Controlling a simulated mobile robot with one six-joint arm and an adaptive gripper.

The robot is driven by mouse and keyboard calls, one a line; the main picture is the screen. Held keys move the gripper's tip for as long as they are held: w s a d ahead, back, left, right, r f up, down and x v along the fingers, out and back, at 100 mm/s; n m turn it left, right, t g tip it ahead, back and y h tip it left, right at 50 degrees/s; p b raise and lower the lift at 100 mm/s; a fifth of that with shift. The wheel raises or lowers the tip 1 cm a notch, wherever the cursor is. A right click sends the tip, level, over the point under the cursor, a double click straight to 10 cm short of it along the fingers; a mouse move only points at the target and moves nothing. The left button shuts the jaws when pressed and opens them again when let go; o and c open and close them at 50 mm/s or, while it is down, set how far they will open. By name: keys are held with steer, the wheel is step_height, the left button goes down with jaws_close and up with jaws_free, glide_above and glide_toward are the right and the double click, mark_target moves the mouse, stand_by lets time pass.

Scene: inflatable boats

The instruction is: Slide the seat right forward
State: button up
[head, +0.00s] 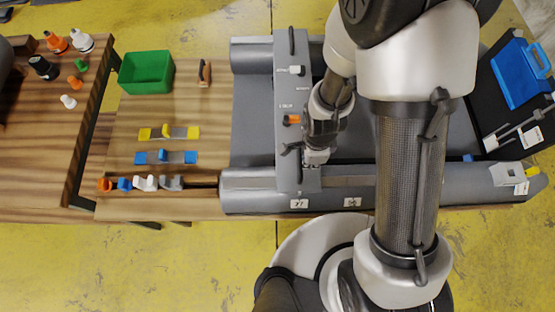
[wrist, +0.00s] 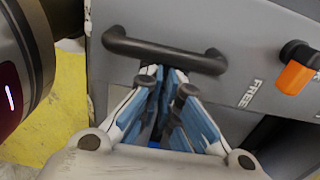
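The seat (head: 284,95) is a grey board lying across the inflatable boat (head: 250,183), left of its middle in the head view. It has a black bar handle (head: 291,41) at its far end and another black handle (wrist: 165,50) at its near end. My gripper (wrist: 168,84) is at the near handle, with its blue-lined fingertips close together just below the bar in the wrist view. A narrow gap shows between the fingers, and nothing is seen held. Contact with the bar cannot be told. An orange latch (wrist: 296,75) sits beside the word FREE.
A wooden table (head: 210,110) at left carries a green bin (head: 147,72), yellow and blue parts, and several small valves. A blue case (head: 518,75) lies at the right end. My arm hides much of the boat's middle.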

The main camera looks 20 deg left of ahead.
mark_target(285, 166)
steer(key=shift+s+a, duration=0.45)
steer(key=shift+a, duration=1)
steer(key=shift+s+a, duration=0.5)
steer(key=shift+a, duration=0.95)
steer(key=shift+s+a, duration=0.45)
steer(key=shift+a, duration=1)
steer(key=shift+d, duration=0.1)
steer(key=shift+w+d, duration=0.3)
steer(key=shift+d, duration=0.6)
step_height(285, 166, up, 9)
steer(key=p, duration=0.7)
